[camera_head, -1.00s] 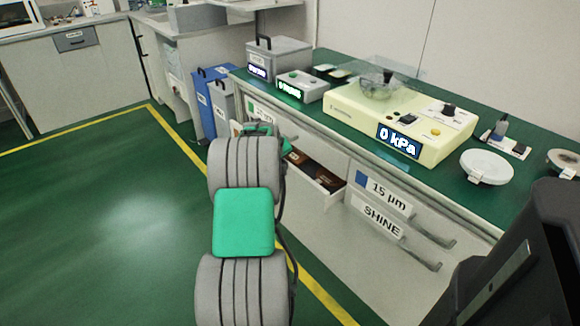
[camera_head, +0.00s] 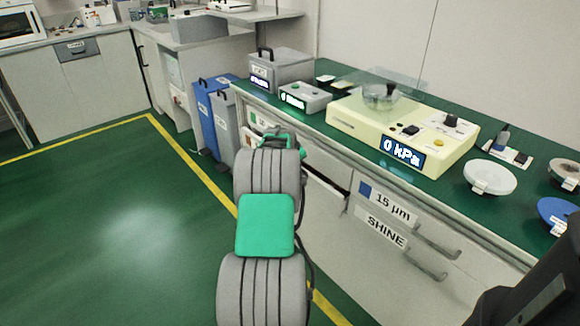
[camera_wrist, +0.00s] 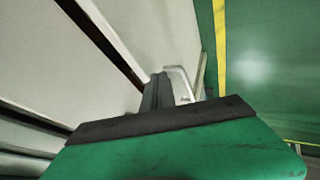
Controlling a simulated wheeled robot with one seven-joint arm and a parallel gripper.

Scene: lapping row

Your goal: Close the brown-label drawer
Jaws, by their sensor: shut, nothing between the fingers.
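In the wrist view a dark gap runs beside a pale panel, and a light handle (camera_wrist: 181,84) stands just right of my gripper (camera_wrist: 158,78). My gripper's dark fingers are together and empty, close to the handle; I cannot tell if they touch it. In the head view my forearm hides the fingers.
Drawers labelled 15 µm (camera_head: 388,205) and SHINE (camera_head: 382,227) are shut to the right. The green worktop (camera_head: 325,123) above holds a cream machine (camera_head: 360,125) and grey boxes. A blue bin (camera_head: 212,110) stands beyond. The green floor (camera_head: 120,220) at left is clear.

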